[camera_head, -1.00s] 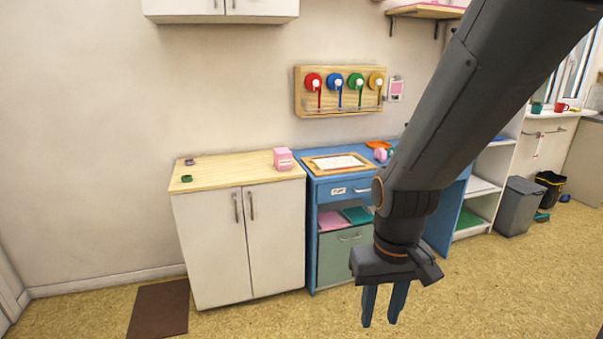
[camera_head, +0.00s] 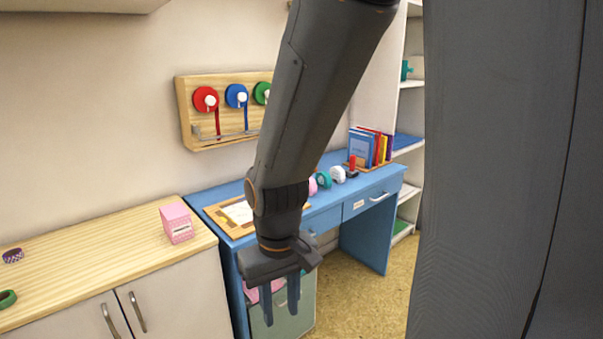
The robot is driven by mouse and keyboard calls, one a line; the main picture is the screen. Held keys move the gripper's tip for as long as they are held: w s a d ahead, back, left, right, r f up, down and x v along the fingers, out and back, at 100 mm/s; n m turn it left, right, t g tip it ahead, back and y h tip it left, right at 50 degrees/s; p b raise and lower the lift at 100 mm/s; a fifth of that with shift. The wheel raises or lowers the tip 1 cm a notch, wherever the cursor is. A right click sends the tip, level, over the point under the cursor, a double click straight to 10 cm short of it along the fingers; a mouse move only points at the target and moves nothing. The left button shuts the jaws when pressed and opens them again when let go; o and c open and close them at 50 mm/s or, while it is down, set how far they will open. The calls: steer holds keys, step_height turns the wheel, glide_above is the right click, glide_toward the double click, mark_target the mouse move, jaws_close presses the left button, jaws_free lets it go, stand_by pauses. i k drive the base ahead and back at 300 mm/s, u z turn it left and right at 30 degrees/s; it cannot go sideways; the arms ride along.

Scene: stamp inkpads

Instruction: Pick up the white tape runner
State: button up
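A small white rounded item (camera_head: 338,174), which looks like the white tape runner, sits on the blue desk (camera_head: 370,190). It stands to the right of a teal one (camera_head: 324,180) and a pink one (camera_head: 312,187), and left of a red and black item (camera_head: 352,168). It is small, so its details are unclear. My gripper (camera_head: 281,306) hangs fingers down in front of the desk, left of the white item and lower in the picture. Its two fingers are apart with nothing between them. My arm hides part of the desk top.
A framed tray (camera_head: 214,216) lies on the desk's left part. Books (camera_head: 362,148) stand at its back right. A wooden-topped cabinet (camera_head: 90,245) with a pink box (camera_head: 176,222) adjoins on the left. Above hangs a board of tape reels (camera_head: 184,108). A dark upright surface blocks the right side.

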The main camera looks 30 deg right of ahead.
mark_target(338, 175)
steer(key=z, duration=2.1)
steer(key=i, duration=2.6)
steer(key=u, duration=1.95)
